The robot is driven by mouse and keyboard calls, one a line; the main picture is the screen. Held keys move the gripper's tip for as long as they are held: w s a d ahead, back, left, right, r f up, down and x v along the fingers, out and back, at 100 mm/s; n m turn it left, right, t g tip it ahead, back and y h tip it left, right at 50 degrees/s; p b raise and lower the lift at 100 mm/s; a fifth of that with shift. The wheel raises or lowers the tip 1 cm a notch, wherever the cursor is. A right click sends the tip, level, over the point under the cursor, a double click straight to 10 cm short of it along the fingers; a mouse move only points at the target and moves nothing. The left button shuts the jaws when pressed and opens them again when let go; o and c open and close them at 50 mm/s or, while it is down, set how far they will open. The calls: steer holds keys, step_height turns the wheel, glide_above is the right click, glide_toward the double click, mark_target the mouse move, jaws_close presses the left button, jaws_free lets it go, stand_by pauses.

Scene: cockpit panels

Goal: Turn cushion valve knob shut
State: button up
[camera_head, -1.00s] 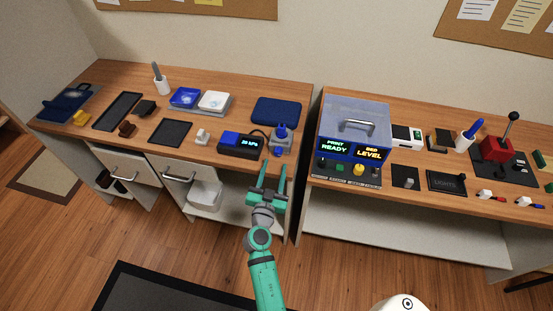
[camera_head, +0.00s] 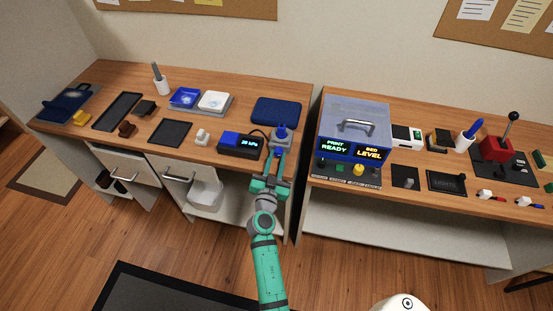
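The cushion valve has a blue knob (camera_head: 281,133) on a grey base, at the front right of the left desk. It stands beside a dark gauge box (camera_head: 240,146) whose lit display appears to read 38 hPa. My teal gripper (camera_head: 275,155) is just in front of the valve, below it in the picture. Its fingers point toward the valve, and the tips overlap the valve's lower front part. I cannot tell whether they touch it. The fingers look close together with a narrow gap, and their exact opening is unclear. The knob's top is visible.
A dark blue cushion (camera_head: 277,111) lies behind the valve. A blue machine with a clear lid (camera_head: 353,121) stands on the right desk, across a narrow gap. The drawer handle (camera_head: 178,178) sticks out at the desk front.

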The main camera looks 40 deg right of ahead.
steer(key=shift+o, duration=0.2)
steer(key=shift+n, duration=2.3)
steer(key=o, duration=1)
steer(key=shift+o, duration=0.2)
steer(key=shift+s, duration=0.1)
steer(key=v, duration=1)
steer(key=shift+s+a, duration=0.15)
steer(key=shift+a, duration=0.25)
steer(key=shift+r, duration=0.1)
